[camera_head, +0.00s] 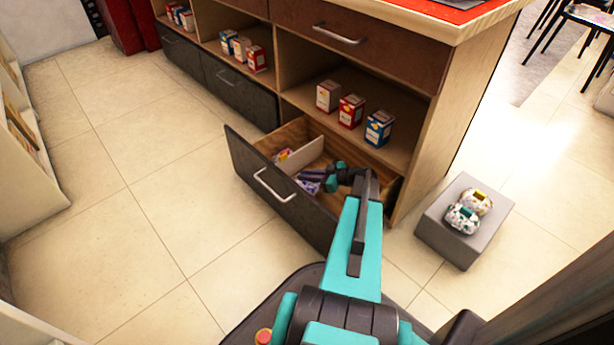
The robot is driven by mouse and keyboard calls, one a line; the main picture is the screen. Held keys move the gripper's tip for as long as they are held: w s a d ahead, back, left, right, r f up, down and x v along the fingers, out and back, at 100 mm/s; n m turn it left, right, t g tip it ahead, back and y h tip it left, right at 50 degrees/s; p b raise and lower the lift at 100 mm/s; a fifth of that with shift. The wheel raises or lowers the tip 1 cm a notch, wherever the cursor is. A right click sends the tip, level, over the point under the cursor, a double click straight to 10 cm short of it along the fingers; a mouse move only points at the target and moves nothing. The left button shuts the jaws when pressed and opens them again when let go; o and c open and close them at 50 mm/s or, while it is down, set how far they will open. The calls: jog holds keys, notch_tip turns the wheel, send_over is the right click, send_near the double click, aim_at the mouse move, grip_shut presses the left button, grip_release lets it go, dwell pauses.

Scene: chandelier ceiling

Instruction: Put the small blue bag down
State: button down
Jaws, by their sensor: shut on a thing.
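The small blue bag (309,184), bluish-purple with pale parts, is low inside the open drawer (281,207) of the wooden cabinet. My gripper (322,182) reaches down into the drawer from the right and is shut on the bag. The fingertips and part of the bag are small and partly covered by my own wrist. I cannot tell whether the bag touches the drawer floor.
A white divider (301,156) stands in the drawer, with a small pink and yellow item (283,155) behind it. Several small boxes (351,111) stand on the shelf above. A grey block (441,233) holding two patterned items (468,210) stands right. The left floor is clear.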

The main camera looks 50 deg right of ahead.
jog(key=shift+f+b, duration=0.25)
jog(key=shift+b, duration=0.05)
jog(key=c, duration=1.8)
grip_release()
jog(key=shift+o, duration=0.2)
jog(key=shift+r+p, duration=0.25)
jog(key=shift+p, duration=0.05)
jog(key=shift+r+p, duration=0.6)
jog(key=shift+p, duration=0.2)
jog(key=p+v, duration=0.2)
jog(key=v, duration=0.5)
jog(key=shift+s, duration=0.25)
jog(key=shift+f, duration=0.1)
